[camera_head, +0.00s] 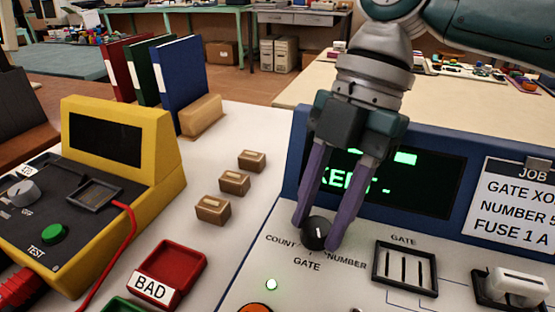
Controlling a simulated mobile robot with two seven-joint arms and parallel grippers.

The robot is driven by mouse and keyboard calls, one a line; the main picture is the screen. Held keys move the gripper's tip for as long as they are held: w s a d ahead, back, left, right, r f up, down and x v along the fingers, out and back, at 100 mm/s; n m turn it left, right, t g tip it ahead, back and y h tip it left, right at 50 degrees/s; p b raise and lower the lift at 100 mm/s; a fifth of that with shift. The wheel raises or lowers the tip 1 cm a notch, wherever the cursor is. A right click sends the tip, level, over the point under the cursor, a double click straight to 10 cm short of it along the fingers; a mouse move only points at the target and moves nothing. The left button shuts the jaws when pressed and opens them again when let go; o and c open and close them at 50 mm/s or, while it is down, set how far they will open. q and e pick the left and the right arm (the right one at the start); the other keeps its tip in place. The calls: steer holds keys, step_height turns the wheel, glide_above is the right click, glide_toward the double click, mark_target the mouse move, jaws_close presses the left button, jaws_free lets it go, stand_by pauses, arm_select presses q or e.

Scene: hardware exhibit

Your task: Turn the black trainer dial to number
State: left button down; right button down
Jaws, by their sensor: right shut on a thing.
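The black trainer dial (315,233) is on the sloped white panel of the blue trainer (293,165), between the printed words COUNT on its left and NUMBER on its right, with GATE below. My right gripper (317,232) comes down from above with two purple fingers, one on each side of the dial, and is shut on it. A white pointer mark shows near the top of the dial, roughly upward; its exact angle is hard to tell. The trainer's dark screen (432,185) shows green text, partly hidden behind my fingers. My left gripper is not in view.
Right of the dial are a slotted gate block (405,267), a white switch (516,287) and a JOB card (515,200). A yellow tester (165,150), a red BAD tray (172,270) and small brown boxes (234,183) stand to the left.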

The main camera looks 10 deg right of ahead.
steer(key=shift+w+a+n+g+h+b, duration=0.1)
steer(key=shift+n+g+h+b, duration=0.2)
steer(key=shift+n+b, duration=0.6)
steer(key=shift+n+g+h+b, duration=0.2)
steer(key=shift+n+g+b, duration=0.15)
steer(key=shift+n, duration=1.05)
steer(key=shift+c, duration=2.3)
jaws_free()
steer(key=v, duration=1)
steer(key=shift+p, duration=0.3)
